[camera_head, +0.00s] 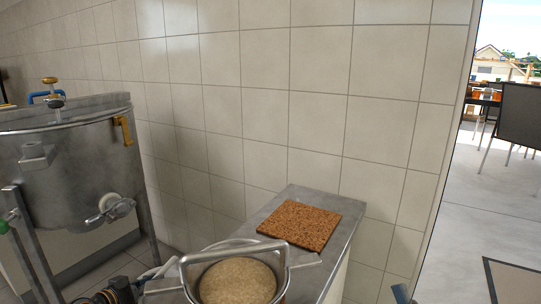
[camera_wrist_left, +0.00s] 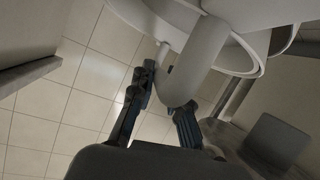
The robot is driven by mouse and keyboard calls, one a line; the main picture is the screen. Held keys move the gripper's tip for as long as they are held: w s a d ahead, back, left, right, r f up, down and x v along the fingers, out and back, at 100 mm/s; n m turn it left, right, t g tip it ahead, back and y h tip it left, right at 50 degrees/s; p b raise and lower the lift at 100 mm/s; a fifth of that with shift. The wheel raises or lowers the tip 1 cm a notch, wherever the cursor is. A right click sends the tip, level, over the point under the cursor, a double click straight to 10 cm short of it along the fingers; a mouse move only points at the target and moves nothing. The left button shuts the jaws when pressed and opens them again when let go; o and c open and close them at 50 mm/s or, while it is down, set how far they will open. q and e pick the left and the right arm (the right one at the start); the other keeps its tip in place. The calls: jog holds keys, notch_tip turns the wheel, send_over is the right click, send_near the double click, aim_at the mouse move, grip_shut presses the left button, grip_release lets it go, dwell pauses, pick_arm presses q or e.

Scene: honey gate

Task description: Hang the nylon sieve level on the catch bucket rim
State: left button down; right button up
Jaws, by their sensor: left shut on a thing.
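The nylon sieve (camera_head: 238,281), a round tan mesh in a grey metal rim with a raised bar, is at the bottom centre of the head view. The frame's lower edge cuts it off. My left gripper (camera_head: 122,290) is dark and partly visible at the bottom, left of the sieve. In the left wrist view my left gripper (camera_wrist_left: 166,95) is shut on a thick pale curved handle (camera_wrist_left: 192,72) of the sieve, below rounded pale rims. I cannot make out the catch bucket separately, nor whether the sieve touches it.
A steel tank (camera_head: 75,165) with a pale gate valve (camera_head: 110,208) stands at the left. A brown cork-like mat (camera_head: 300,224) lies on the metal-topped counter (camera_head: 342,242) behind and right of the sieve. A tiled wall closes the back; open floor lies at right.

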pick_arm(q)
jog(key=shift+r+p, duration=0.4)
jog(key=shift+r, duration=0.45)
jog(key=shift+r+p, duration=0.6)
jog(key=shift+p, duration=0.1)
jog(key=shift+r+p, duration=0.35)
jog(key=shift+r, duration=0.05)
jog(key=shift+r+p, duration=0.4)
jog(key=shift+r, duration=0.05)
pick_arm(e)
jog(key=shift+w+d+f+g+h, duration=0.7)
jog(key=shift+w+f+g+h, duration=0.75)
jog(key=shift+f+g, duration=4.65)
pick_arm(q)
jog(key=shift+r+p, duration=0.4)
jog(key=shift+r, duration=0.1)
jog(key=shift+r+p, duration=0.35)
jog(key=shift+r, duration=0.1)
jog(key=shift+r+p, duration=0.45)
jog(key=shift+r, duration=0.4)
pick_arm(e)
jog(key=s+d+f+g+h, duration=0.1)
jog(key=s+d+f+g, duration=0.1)
jog(key=s+f, duration=0.2)
jog(key=s+d+f+g+h, duration=0.1)
jog(key=s+d+f+g, duration=0.1)
jog(key=s+f, duration=0.3)
jog(key=shift+s+f+m+g+h, duration=0.15)
jog(key=shift+f+m+g+h, duration=0.35)
jog(key=shift+f, duration=1.35)
